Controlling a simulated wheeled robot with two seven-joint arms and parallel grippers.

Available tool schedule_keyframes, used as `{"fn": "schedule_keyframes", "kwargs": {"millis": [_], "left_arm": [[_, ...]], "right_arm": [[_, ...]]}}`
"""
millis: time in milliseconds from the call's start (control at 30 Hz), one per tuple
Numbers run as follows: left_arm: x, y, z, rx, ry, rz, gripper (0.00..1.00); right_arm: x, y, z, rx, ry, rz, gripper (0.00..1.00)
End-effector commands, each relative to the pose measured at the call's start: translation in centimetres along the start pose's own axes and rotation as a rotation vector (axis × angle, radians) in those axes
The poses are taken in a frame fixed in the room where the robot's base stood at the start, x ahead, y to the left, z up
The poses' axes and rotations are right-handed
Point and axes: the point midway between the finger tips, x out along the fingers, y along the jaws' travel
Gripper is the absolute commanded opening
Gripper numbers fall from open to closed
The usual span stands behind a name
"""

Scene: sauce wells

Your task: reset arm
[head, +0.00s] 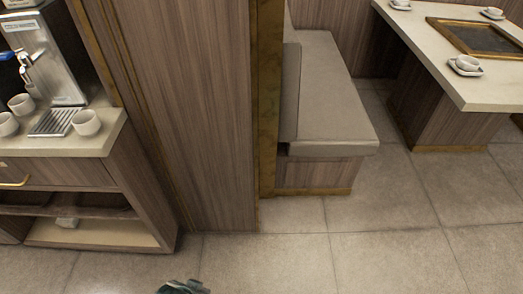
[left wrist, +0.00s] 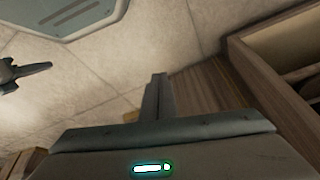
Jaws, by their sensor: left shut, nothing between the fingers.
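My left gripper (left wrist: 155,97) shows in the left wrist view with its dark fingers together. It is shut and empty, above the tiled floor and beside wood panelling. In the head view, only a small dark part of my own arm or gripper shows at the bottom edge, left of the middle. A dark, pointed piece at the left edge of the left wrist view looks like my right gripper (left wrist: 28,72). It is cut off and too small to tell whether it is open.
A counter (head: 100,146) with cups, a metal dispenser (head: 45,60) and open shelves stands left. A wood partition (head: 200,120) and a bench (head: 335,90) are in the middle. A table (head: 482,95) with cups and a framed dark panel (head: 478,36) stands right. The front floor (head: 380,260) is clear.

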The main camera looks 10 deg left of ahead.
Motion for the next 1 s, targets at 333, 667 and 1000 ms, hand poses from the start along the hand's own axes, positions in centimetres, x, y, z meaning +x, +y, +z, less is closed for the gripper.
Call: {"fn": "schedule_keyframes", "kwargs": {"millis": [333, 667, 1000], "left_arm": [[12.7, 1.5, 3.7, 0.005, 0.056, 0.021, 0.00], [20.0, 2.6, 8.7, 0.011, 0.112, 0.036, 0.00], [21.1, 2.8, 9.8, 0.012, 0.127, 0.039, 0.00]], "right_arm": [[-0.2, -0.2, 0.7, 0.000, -0.006, -0.002, 0.00], [-0.3, -0.3, 1.2, 0.000, -0.009, -0.003, 0.00], [-0.2, -0.2, 1.0, 0.000, -0.007, -0.003, 0.00]]}}
